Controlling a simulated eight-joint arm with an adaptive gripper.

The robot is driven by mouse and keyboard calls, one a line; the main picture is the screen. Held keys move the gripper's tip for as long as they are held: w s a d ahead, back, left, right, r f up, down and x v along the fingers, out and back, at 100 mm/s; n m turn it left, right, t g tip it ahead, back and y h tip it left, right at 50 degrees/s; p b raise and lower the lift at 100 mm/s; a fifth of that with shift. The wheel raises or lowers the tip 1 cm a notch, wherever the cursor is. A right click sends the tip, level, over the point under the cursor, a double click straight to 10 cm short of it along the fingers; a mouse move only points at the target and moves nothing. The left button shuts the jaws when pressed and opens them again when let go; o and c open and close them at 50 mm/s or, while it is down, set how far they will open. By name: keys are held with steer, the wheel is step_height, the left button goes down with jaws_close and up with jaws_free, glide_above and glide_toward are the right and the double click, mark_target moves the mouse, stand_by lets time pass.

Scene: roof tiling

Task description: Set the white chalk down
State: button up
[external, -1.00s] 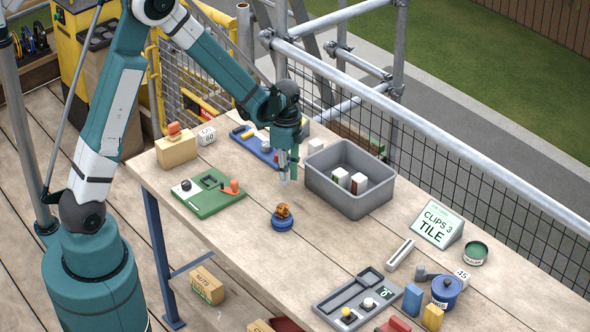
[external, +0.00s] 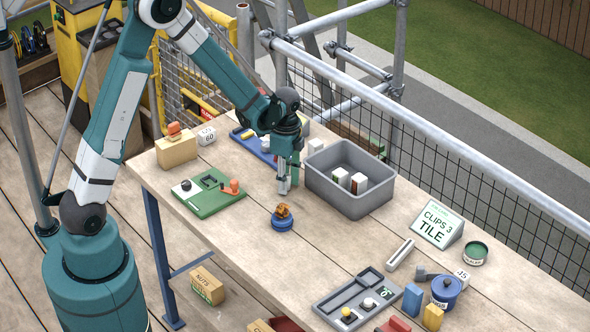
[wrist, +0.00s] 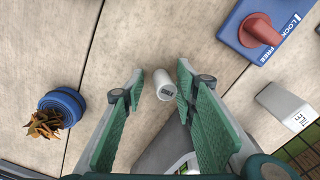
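The white chalk (wrist: 163,84) shows in the wrist view as a short white cylinder with a dark mark on its near end. It sits between the two green finger pads, with a visible gap on each side. My gripper (wrist: 160,84) is open around it. In the external view my gripper (external: 288,186) is low over the table, left of the grey bin, and its fingers mostly hide the chalk. I cannot tell whether the chalk's lower end touches the table.
The grey bin (external: 318,188) holds white blocks just right of my gripper. A blue pot (external: 283,222) with brown scraps stands in front. Bare planks lie between.

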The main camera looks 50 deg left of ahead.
steer(key=shift+r, duration=0.2)
step_height(320, 180, up, 12)
steer(key=p, duration=0.1)
steer(key=shift+p, duration=0.3)
stand_by(0.5)
steer(key=shift+w, duration=0.1)
steer(key=shift+r, duration=0.15)
stand_by(0.5)
steer(key=s+a+r+n+t, duration=0.25)
steer(key=s+r+n, duration=0.35)
steer(key=s+r, duration=0.7)
steer(key=s+r+n+t, duration=0.2)
steer(key=s+n, duration=0.1)
steer(key=s, duration=0.4)
steer(key=s+r+n+t, duration=0.3)
steer(key=s, duration=0.5)
steer(key=shift+s+a+r+n, duration=0.2)
steer(key=shift+a+r+n, duration=0.05)
steer(key=shift+r+n, duration=0.05)
